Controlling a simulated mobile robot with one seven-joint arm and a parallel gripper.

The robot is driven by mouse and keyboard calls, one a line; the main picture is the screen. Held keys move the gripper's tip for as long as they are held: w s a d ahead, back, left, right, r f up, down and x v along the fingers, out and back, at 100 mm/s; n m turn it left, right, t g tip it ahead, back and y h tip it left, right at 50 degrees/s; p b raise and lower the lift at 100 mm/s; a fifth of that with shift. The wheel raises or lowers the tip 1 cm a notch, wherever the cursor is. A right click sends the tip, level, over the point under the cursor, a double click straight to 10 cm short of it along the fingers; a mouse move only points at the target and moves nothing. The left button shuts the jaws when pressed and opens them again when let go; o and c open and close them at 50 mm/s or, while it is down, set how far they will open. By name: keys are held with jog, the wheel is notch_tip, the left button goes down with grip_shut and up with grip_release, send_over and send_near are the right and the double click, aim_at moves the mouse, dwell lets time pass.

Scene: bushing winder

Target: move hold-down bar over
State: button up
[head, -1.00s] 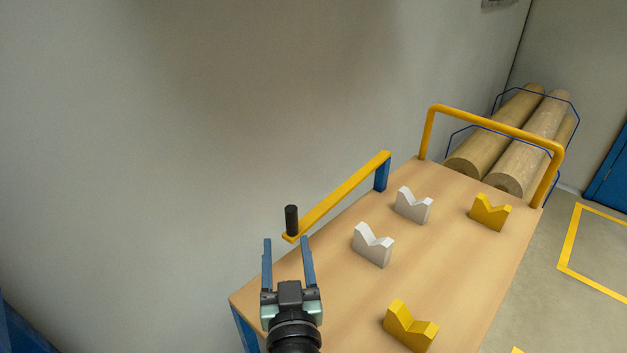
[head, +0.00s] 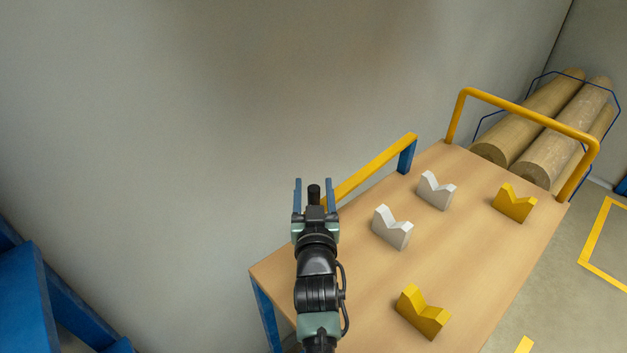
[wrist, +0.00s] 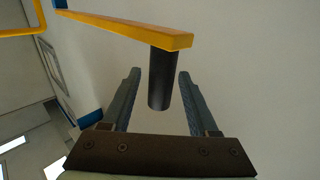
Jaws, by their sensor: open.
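The hold-down bar is a yellow bar (head: 375,166) along the far left edge of the cart, joined to a blue post (head: 406,157) at its far end. A black upright handle (head: 314,192) stands at its near end. My gripper (head: 314,184) is open, with its fingers on either side of the handle in the head view. In the wrist view the yellow bar (wrist: 130,30) crosses the top, and the black handle (wrist: 161,80) sits between the open fingertips (wrist: 158,76), with gaps on both sides.
The wooden cart top (head: 455,240) carries two white V-blocks (head: 391,228) and two yellow V-blocks (head: 423,311). A yellow rail (head: 525,116) stands at the far end, with brown rolls (head: 540,130) beyond. A grey wall (head: 180,130) runs behind the bar.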

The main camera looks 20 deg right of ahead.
jog(key=shift+x, duration=0.9)
grip_shut()
dwell(0.9)
